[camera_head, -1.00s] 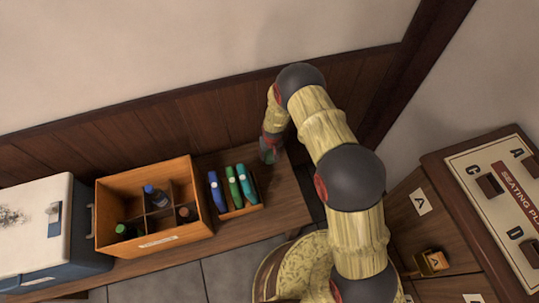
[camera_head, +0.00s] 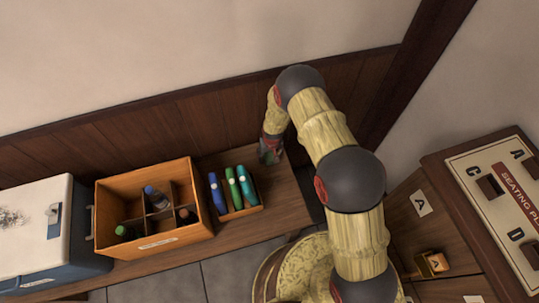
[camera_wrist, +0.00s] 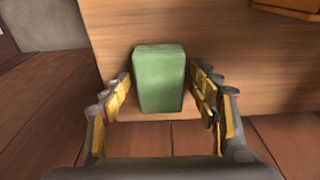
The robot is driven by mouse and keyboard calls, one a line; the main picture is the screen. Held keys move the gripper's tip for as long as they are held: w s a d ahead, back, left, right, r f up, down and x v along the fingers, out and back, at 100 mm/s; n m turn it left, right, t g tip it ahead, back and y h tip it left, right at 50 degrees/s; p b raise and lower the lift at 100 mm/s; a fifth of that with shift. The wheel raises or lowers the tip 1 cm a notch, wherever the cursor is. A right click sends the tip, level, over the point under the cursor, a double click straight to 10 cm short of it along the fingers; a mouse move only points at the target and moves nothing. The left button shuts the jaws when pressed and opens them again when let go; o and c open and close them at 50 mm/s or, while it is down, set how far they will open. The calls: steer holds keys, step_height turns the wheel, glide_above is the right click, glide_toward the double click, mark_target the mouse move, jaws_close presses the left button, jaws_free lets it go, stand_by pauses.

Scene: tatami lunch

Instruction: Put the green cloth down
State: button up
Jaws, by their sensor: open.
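The green cloth (camera_wrist: 159,80) is a folded, block-shaped bundle in the wrist view. It appears to rest on the wooden bench top (camera_wrist: 220,60). My gripper (camera_wrist: 162,92) is open, with one finger on each side of the cloth. In the head view my gripper (camera_head: 270,152) is low over the right end of the bench (camera_head: 285,205), near the wall. The cloth is mostly hidden there.
Left of my gripper stands a rack (camera_head: 241,213) with blue, green and teal upright items. Further left are a divided wooden crate (camera_head: 160,240) with bottles and a white-lidded cooler (camera_head: 35,225). A cabinet with a seating board (camera_head: 500,195) is at right.

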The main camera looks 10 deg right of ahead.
step_height(320, 180, up, 12)
steer(key=s+p, duration=0.1)
steer(key=p, duration=0.3)
steer(key=shift+s+d+r+p, duration=0.15)
steer(key=shift+s+d+p, duration=0.15)
steer(key=shift+s, duration=0.1)
step_height(320, 180, up, 15)
glide_above(271, 158)
steer(key=w+d, duration=0.2)
steer(key=s+d+r+m+t, duration=0.1)
steer(key=s+d+r, duration=0.15)
steer(key=r, duration=0.75)
steer(key=s+d+r+t, duration=0.1)
steer(key=s+r, duration=0.2)
steer(key=r, duration=0.6)
steer(key=s+d+r, duration=0.4)
steer(key=s+r, duration=0.8)
steer(key=r, duration=0.1)
steer(key=s+d+r+t, duration=0.1)
steer(key=s+r, duration=0.1)
steer(key=s, duration=0.5)
steer(key=s+d+r+m, duration=0.1)
steer(key=s+r, duration=0.2)
steer(key=s, duration=0.4)
steer(key=shift+s+d+t, duration=0.25)
steer(key=shift+s+t, duration=0.05)
steer(key=shift+t, duration=0.1)
steer(key=shift+o, duration=0.5)
